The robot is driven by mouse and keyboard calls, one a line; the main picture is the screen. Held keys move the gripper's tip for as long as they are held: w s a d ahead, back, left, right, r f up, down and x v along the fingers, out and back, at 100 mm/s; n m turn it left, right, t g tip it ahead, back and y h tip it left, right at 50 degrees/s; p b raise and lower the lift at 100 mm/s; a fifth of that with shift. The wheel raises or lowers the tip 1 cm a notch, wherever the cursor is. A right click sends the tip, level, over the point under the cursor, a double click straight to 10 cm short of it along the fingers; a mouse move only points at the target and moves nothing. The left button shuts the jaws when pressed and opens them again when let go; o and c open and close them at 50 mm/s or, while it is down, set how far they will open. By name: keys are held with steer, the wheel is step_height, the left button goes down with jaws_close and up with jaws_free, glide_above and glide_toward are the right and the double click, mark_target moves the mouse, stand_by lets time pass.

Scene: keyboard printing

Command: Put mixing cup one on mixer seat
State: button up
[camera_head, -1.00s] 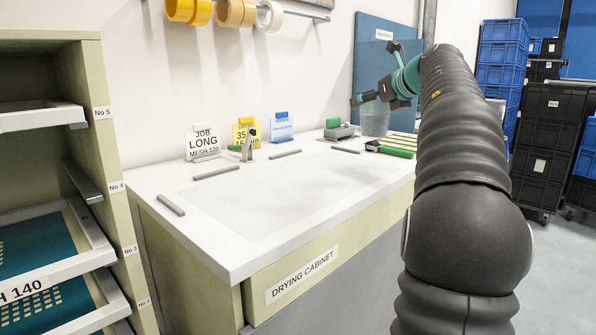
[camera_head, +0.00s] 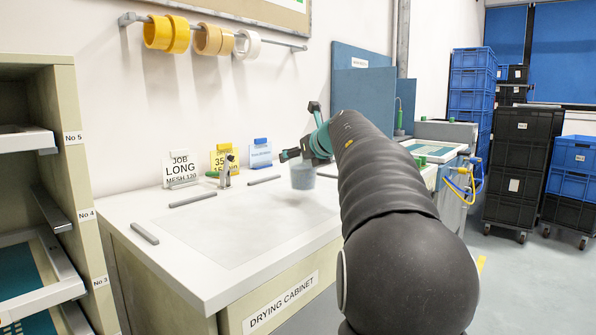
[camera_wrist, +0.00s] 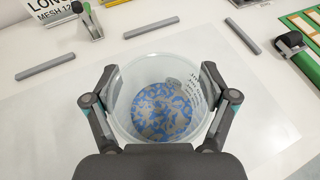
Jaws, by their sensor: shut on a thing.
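The mixing cup (camera_wrist: 142,82) is a clear, open-topped cup with blue and grey patches on its bottom, seen from above in the wrist view. My gripper (camera_wrist: 158,78) is shut on it, with one dark finger on each side. In the head view the cup (camera_head: 303,178) hangs upright below my gripper (camera_head: 306,154), over the white counter's right part. Whether it touches the counter is hard to tell. My arm hides part of the counter behind it. I cannot make out a mixer seat for certain in either view.
The white drying cabinet top (camera_head: 165,222) holds several grey bars, a small clamp (camera_head: 226,170) and sign cards (camera_head: 180,168). A shelf rack (camera_head: 66,100) stands at left. Blue and black crates (camera_head: 522,150) stand at right. A screen-printing table (camera_head: 432,150) lies beyond my arm.

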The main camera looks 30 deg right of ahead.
mark_target(300, 168)
steer(key=shift+f+b, duration=0.4)
steer(key=shift+f, duration=1.15)
steer(key=shift+f, duration=0.15)
steer(key=o, duration=1.2)
